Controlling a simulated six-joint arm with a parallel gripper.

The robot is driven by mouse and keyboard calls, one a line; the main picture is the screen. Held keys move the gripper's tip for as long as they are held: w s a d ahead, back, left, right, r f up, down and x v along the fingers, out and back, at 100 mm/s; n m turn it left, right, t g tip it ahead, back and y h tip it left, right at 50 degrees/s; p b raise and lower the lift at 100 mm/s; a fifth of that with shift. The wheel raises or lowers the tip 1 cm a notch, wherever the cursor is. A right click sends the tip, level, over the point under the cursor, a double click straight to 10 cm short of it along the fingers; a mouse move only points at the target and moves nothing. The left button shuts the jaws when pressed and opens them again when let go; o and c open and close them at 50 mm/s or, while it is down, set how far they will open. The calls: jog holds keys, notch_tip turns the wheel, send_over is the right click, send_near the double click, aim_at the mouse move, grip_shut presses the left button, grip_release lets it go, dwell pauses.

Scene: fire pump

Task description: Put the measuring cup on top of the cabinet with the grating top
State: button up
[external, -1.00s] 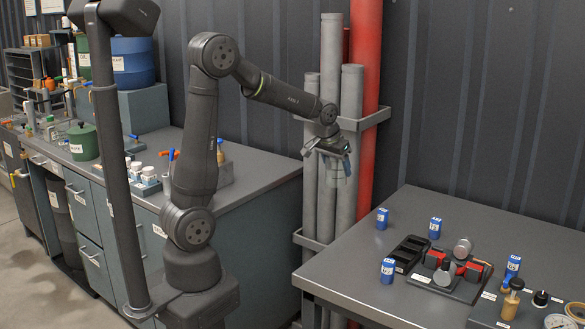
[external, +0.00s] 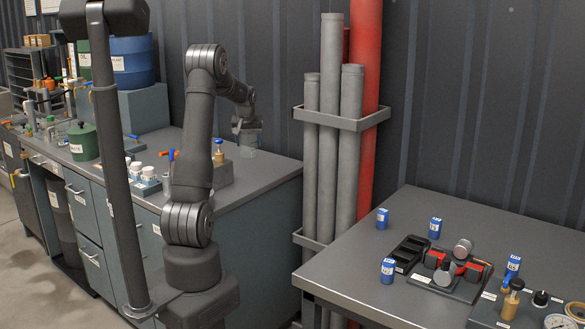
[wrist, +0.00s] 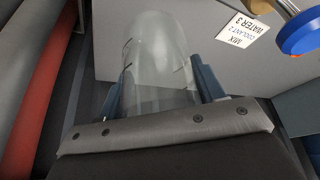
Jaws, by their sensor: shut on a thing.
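The measuring cup is a clear, see-through vessel (wrist: 155,50), held between the two blue-grey fingers of my gripper (wrist: 160,92) in the wrist view. In the external view my gripper (external: 247,133) is over the back right part of the left bench, and the faint clear cup (external: 249,152) shows just below it. Whether the cup touches the bench top cannot be told. I cannot make out a cabinet with a grating top in either view.
The left bench (external: 262,172) carries a block with a brass-coloured fitting (external: 219,152), white jars (external: 148,174), a green pot (external: 83,141) and blue drums (external: 132,62). Upright grey pipes (external: 328,170) and a red pipe (external: 368,60) stand between it and the right bench (external: 420,212).

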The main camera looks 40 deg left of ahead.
jog(key=s+a+r, duration=0.1)
jog(key=s+a, duration=0.1)
jog(key=a, duration=0.6)
jog(key=s+a, duration=0.3)
jog(key=a, duration=0.4)
jog(key=shift+s+a+f, duration=0.6)
jog(key=shift+a+f, duration=1.15)
jog(key=shift+a, duration=0.15)
jog(key=shift+s+a+f, duration=0.55)
jog(key=shift+a+f, duration=1.25)
jog(key=shift+a, duration=0.05)
jog(key=shift+s+a+f, duration=0.6)
jog(key=shift+a+f, duration=1.15)
jog(key=shift+a, duration=0.15)
jog(key=shift+f, duration=0.15)
jog(key=o, duration=1)
jog(key=shift+c, duration=0.2)
jog(key=v, duration=1.2)
